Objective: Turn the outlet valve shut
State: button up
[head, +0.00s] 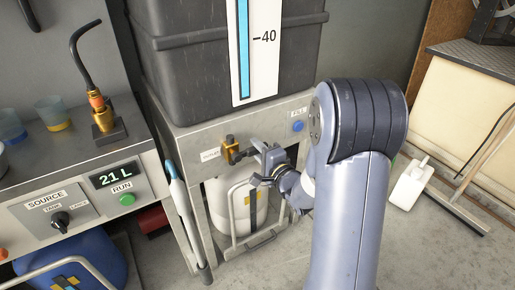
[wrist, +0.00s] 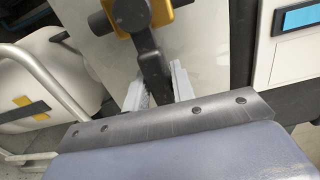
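The outlet valve (head: 229,150) is a small brass fitting on the grey stand's front panel, beside a label that seems to read OUTLET. Its dark lever handle (head: 239,157) points right, towards my gripper (head: 262,165). In the wrist view, the brass body (wrist: 181,38) is at the top and the dark handle (wrist: 154,72) runs down between the two pale fingers of my gripper (wrist: 158,85). The fingers sit close on both sides of the handle and appear shut on it. The finger bases are partly hidden by the grey wrist plate.
A green RUN button (head: 127,199) and a 21 L display (head: 115,175) are at left. A white container (head: 240,205) stands below the valve. A blue-handled pole (head: 188,225) leans nearby.

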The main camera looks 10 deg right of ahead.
jog(key=o, duration=0.4)
jog(key=shift+s, duration=0.1)
jog(key=p+v, duration=0.2)
jog(key=v, duration=0.8)
jog(key=shift+s+d, duration=0.1)
jog(key=shift+s, duration=0.25)
jog(key=shift+w, duration=0.1)
jog(key=b+x, duration=0.2)
jog(key=x, duration=0.8)
jog(key=shift+w+f, duration=0.1)
jog(key=shift+w, duration=0.3)
jog(key=shift+r+n, duration=0.45)
jog(key=shift+n, duration=0.15)
